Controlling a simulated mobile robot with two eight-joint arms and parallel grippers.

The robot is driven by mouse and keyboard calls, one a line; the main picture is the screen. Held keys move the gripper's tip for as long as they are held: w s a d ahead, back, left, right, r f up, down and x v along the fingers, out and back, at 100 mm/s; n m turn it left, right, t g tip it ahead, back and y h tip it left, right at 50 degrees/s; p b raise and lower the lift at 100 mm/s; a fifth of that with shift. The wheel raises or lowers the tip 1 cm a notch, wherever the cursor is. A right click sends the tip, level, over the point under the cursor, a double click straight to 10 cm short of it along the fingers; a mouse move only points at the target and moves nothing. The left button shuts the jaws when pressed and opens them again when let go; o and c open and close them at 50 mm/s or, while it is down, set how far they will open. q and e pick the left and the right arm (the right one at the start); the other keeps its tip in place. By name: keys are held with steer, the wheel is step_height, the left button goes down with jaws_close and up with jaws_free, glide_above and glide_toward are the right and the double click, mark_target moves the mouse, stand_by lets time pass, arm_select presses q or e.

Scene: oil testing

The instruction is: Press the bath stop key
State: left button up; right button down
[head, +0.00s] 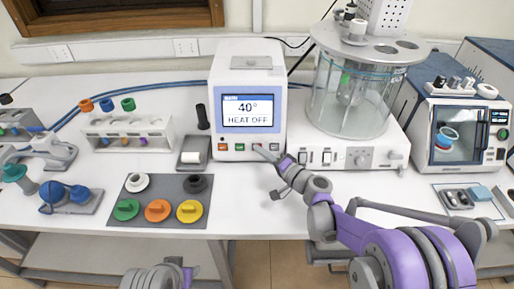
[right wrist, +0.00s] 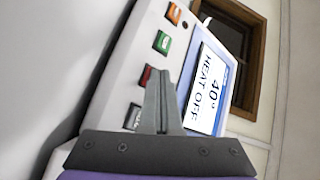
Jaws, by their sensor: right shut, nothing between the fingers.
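The white bath controller (head: 250,75) stands on the bench, its screen (head: 247,112) reading "40°" and "HEAT OFF". Under the screen is a row of keys: orange (head: 223,147), green (head: 239,147), red (head: 256,146) and grey (head: 275,147). Their labels are too small to read. My right gripper (head: 264,154) is shut and empty, its tips at the row near the red and grey keys. In the right wrist view, the closed fingers (right wrist: 161,88) overlap the edge of the red key (right wrist: 149,74); I cannot tell whether they touch it.
A glass bath (head: 350,105) on a white base (head: 310,158) stands right of the controller. A grey mat (head: 130,218) with coloured caps lies at front left. The bench in front of the controller is clear.

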steer(key=shift+s, duration=0.1)
steer(key=shift+s+r, duration=0.3)
steer(key=shift+s, duration=0.4)
steer(key=s, duration=0.1)
steer(key=s+r, duration=0.1)
steer(key=s, duration=0.1)
steer(key=s+r+p, duration=0.1)
steer(key=shift+s, duration=0.3)
stand_by(0.7)
